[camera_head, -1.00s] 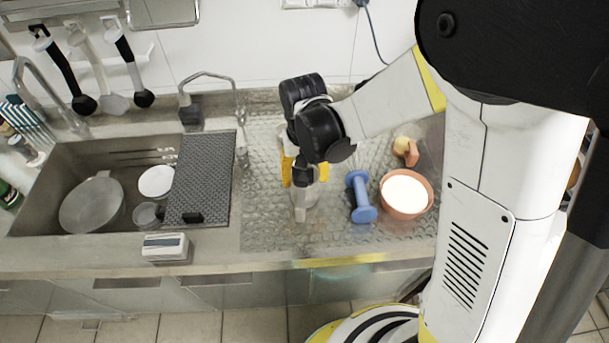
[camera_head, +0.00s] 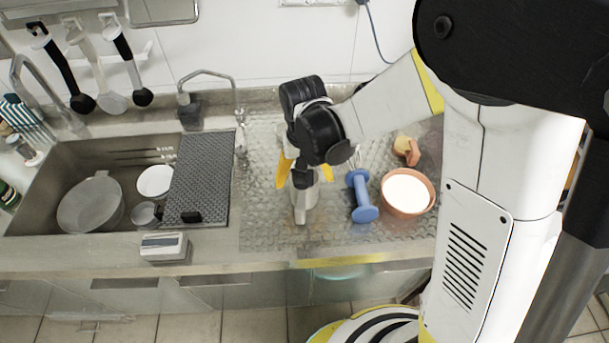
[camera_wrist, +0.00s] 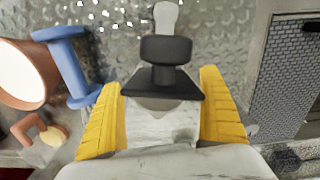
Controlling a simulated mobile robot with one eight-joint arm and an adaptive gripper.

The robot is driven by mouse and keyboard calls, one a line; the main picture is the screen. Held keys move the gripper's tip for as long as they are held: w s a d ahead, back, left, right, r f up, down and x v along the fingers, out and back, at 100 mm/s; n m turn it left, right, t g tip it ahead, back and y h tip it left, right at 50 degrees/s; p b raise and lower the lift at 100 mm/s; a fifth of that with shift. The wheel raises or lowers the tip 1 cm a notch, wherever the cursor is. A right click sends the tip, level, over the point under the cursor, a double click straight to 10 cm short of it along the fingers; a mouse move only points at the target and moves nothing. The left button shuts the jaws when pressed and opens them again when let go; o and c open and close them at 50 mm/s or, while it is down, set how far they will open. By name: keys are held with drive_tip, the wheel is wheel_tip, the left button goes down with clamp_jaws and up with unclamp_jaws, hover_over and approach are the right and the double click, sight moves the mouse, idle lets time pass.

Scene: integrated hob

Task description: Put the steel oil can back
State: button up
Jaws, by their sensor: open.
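The steel oil can (camera_head: 304,205) stands on the textured metal counter, left of the blue dumbbell-shaped object. My gripper (camera_head: 305,172) is directly above and around the can, with its yellow fingers spread open on either side. In the wrist view, the pale can body (camera_wrist: 163,124) lies between my open gripper fingers (camera_wrist: 163,118), with visible gaps at its sides. Its black collar (camera_wrist: 166,50) and light spout point toward the top of that picture. The upper part of the can is hidden by my gripper in the head view.
The blue dumbbell-shaped object (camera_head: 362,197) and a terracotta bowl with white contents (camera_head: 431,194) stand close on the right. An orange-brown object (camera_head: 413,155) is behind them. The sink (camera_head: 55,165) with a dark drain mat (camera_head: 203,170) is left. Counter between mat and can is clear.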

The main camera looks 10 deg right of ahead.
wheel_tip(320, 180, up, 12)
idle(0.4)
drive_tip(key=s+d+r+t, duration=0.2)
drive_tip(key=s+d+t, duration=0.1)
drive_tip(key=s+d, duration=0.2)
drive_tip(key=s+d+r+t, duration=0.3)
drive_tip(key=s+d+t, duration=0.1)
drive_tip(key=d, duration=0.4)
drive_tip(key=shift+s+d+r, duration=0.25)
drive_tip(key=shift+s, duration=0.6)
